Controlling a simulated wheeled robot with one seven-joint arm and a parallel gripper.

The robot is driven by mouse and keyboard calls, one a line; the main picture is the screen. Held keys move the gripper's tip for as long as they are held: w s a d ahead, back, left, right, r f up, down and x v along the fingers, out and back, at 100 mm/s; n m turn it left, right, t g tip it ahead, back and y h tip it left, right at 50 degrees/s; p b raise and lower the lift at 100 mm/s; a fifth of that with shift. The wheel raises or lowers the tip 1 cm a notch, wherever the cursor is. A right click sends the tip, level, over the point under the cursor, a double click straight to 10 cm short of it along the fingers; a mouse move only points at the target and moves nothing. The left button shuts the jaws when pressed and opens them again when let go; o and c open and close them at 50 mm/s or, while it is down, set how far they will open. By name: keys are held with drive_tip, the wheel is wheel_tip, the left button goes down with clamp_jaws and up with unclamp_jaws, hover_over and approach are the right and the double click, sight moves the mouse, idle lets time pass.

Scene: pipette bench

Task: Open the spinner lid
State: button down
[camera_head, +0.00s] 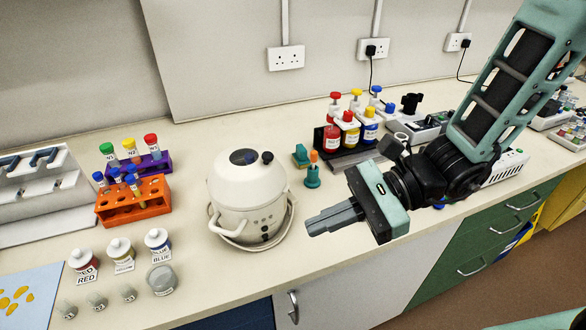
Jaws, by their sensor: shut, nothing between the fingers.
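The spinner (243,203) is a white rounded machine standing on the bench near the middle of the head view. Its lid (243,164) is on top, with a dark round window and a black knob (267,157) at its right side. The lid looks shut. My gripper (309,227) is to the right of the spinner and nearer the front edge of the bench. Its grey fingers are shut together, point left toward the spinner's lower right side, and hold nothing.
A green holder with an orange-topped item (313,175) stands right of the spinner. Red, yellow and blue bottles (347,131) stand behind it. An orange tube rack (133,202) is at the left, with labelled bottles (121,255) in front. The bench's front edge runs below my gripper.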

sight(271, 166)
drive_tip(key=w+d+f+m+t, duration=0.3)
drive_tip(key=w+d+m+t, duration=0.3)
drive_tip(key=w+m+t, duration=0.3)
drive_tip(key=shift+g, duration=0.5)
drive_tip(key=x, duration=0.3)
drive_tip(key=p+x, duration=0.1)
drive_tip(key=x, duration=0.2)
drive_tip(key=w+x, duration=0.1)
drive_tip(key=x, duration=0.2)
drive_tip(key=shift+r+p, duration=0.2)
drive_tip(key=shift+p, duration=0.2)
drive_tip(key=shift+w+a+r+p, duration=0.3)
drive_tip(key=shift+a+r+p, duration=0.2)
drive_tip(key=shift+r+p, duration=0.1)
drive_tip(key=shift+w+a+r+p, duration=0.3)
drive_tip(key=shift+a+r+p, duration=0.2)
drive_tip(key=shift+r, duration=0.15)
drive_tip(key=shift+w+a+r, duration=0.2)
drive_tip(key=shift+a+r, duration=0.1)
